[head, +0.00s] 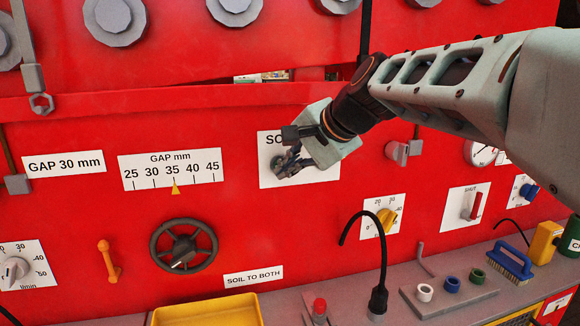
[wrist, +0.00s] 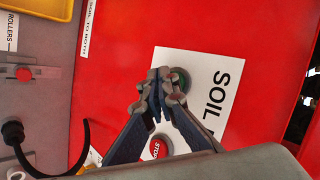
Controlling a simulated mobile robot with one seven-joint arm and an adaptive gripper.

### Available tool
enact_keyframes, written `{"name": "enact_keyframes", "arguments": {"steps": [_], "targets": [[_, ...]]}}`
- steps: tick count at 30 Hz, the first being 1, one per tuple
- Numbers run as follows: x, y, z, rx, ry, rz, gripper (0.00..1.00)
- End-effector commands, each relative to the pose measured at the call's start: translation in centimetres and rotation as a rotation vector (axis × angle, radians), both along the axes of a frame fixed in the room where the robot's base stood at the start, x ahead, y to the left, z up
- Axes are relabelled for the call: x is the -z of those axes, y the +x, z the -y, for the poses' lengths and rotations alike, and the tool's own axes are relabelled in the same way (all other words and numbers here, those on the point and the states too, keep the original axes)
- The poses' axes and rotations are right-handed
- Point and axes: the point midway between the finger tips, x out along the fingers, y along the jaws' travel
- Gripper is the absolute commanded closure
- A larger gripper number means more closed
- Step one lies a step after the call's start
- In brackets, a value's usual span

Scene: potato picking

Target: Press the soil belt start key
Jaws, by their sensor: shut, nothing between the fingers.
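The soil belt panel (head: 323,174) is a white plate on the red machine front, mostly covered by my gripper in the head view. In the wrist view the plate (wrist: 213,70) reads "SOIL" with the rest cut off. A green round key (wrist: 182,77) with a dark rim sits on it, partly hidden behind my fingertips. A red STOP key (wrist: 158,147) is lower on the plate, partly behind a finger. My gripper (head: 289,163) is shut and empty, its tips (wrist: 160,92) right in front of the green key's edge. I cannot tell whether they touch it.
Below are a handwheel (head: 183,246), an orange lever (head: 108,260) and a yellow tray (head: 207,311). A black gooseneck (head: 378,290) rises from the grey ledge. A dial (head: 386,218) and red switch (head: 472,205) are to the right. A gap scale (head: 170,169) is left.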

Motion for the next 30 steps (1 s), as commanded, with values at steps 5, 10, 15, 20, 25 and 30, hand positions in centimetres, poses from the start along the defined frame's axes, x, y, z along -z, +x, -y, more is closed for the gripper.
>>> {"name": "enact_keyframes", "arguments": {"steps": [5,10,15,20,25,30], "targets": [[0.0,-0.02,-0.02,0.0,0.0,0.0,1.0],[-0.01,0.07,-0.05,0.0,0.0,0.0,1.0],[-0.01,0.26,-0.1,0.0,0.0,0.0,1.0],[0.01,0.45,-0.17,-0.001,0.0,-0.001,1.0],[0.04,0.64,-0.22,-0.001,0.0,-0.001,1.0],[0.04,0.85,-0.28,-0.001,0.0,-0.001,1.0]]}}
